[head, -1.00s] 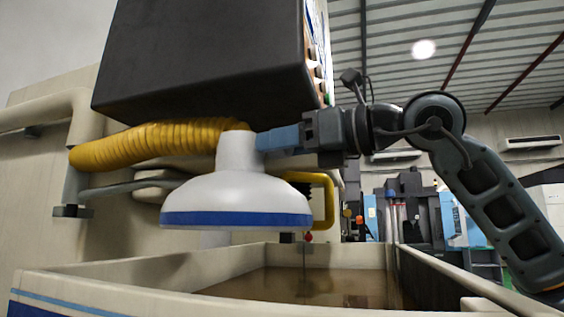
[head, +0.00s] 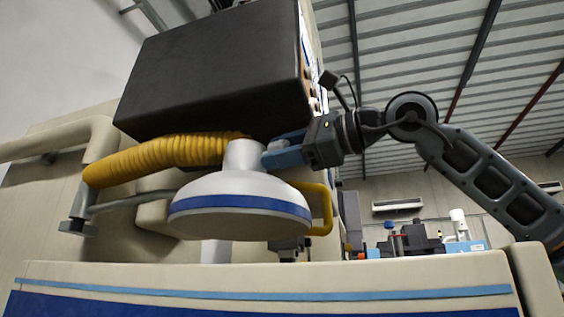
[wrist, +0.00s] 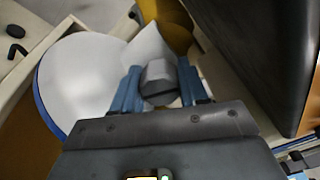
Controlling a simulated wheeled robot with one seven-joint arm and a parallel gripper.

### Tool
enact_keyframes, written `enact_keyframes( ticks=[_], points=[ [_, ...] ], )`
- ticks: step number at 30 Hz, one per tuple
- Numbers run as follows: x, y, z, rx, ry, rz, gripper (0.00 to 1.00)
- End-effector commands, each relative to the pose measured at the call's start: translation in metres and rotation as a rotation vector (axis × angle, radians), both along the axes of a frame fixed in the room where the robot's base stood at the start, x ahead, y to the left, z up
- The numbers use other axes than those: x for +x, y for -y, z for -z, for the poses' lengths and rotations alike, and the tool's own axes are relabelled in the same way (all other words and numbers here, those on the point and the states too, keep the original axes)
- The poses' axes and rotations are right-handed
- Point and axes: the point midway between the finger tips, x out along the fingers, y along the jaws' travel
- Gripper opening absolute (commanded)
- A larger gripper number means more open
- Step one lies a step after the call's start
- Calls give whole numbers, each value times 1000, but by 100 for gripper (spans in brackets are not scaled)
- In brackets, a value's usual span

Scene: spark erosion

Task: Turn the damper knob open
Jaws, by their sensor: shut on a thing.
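The damper knob (wrist: 158,82) is a small dark grey block at the neck of the white extraction hood (head: 240,190), which also fills the left of the wrist view (wrist: 80,80). My gripper (head: 268,155) reaches the right side of the hood's neck. In the wrist view my blue fingers (wrist: 160,72) stand on both sides of the knob and are shut on it. In the head view the fingers hide the knob. I cannot tell the knob's angle against any open mark.
A yellow ribbed hose (head: 165,157) runs left from the neck. A large black box (head: 215,75) hangs close above my gripper. A yellow bent pipe (head: 327,205) is just right of the hood. The beige tank wall (head: 270,273) crosses the front below.

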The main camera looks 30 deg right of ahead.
Motion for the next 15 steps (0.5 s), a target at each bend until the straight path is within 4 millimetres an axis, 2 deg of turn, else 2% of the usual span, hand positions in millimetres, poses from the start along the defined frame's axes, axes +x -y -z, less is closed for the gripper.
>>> enact_keyframes(
  ticks=[15],
  points=[
    [-1, -1, 1, -276, 190, 0, 13]
  ],
)
